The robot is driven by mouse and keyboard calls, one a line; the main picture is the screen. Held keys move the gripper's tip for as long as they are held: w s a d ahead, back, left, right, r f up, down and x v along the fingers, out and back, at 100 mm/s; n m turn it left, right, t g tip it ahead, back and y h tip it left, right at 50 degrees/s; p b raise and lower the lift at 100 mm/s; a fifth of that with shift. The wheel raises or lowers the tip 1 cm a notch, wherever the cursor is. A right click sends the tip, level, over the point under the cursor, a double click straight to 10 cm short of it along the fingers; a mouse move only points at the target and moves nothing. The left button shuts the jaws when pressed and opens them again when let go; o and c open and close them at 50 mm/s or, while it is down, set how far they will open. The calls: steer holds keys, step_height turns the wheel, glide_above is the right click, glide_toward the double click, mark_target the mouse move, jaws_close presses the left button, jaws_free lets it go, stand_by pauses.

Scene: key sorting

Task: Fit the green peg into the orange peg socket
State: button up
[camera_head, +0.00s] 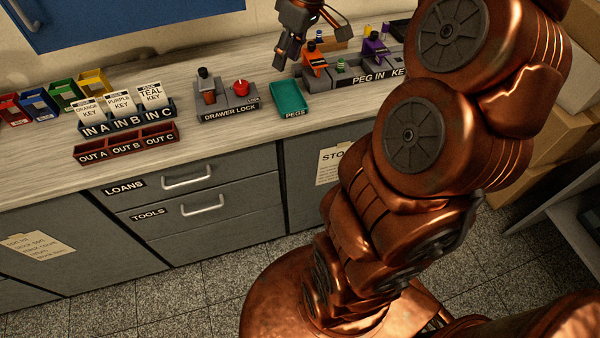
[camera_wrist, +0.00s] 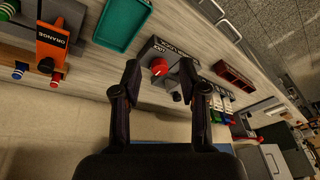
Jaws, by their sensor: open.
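The orange peg socket (camera_head: 316,60) stands on the grey peg board behind the teal PEGS tray. It also shows at the left of the wrist view (camera_wrist: 52,42), with its ORANGE label. A small green piece (camera_head: 340,65), which looks like the green peg, is upright on the board just right of the orange socket. My gripper (camera_head: 299,48) is above the counter, left of the orange socket. Its fingers (camera_wrist: 160,72) are apart, with nothing between them.
The teal tray (camera_head: 289,97) looks empty. The drawer lock unit (camera_head: 240,95) with its red knob is left of it. A purple socket (camera_head: 376,48) stands right of the orange one. Key racks (camera_head: 128,142) are at the left. My arm hides part of the board's right side.

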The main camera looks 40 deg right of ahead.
steer(key=s+a+f+g, duration=0.1)
steer(key=s+a, duration=0.4)
steer(key=a, duration=0.3)
steer(key=s+a+f+m+g+h, duration=0.1)
steer(key=s+a+f, duration=0.3)
steer(key=s, duration=0.6)
steer(key=s+a+f+m+g+h, duration=0.1)
steer(key=s+a+f, duration=0.3)
steer(key=s, duration=0.6)
steer(key=shift+s+a+m+g, duration=0.25)
steer(key=shift+m+g, duration=0.35)
steer(key=shift+m, duration=0.3)
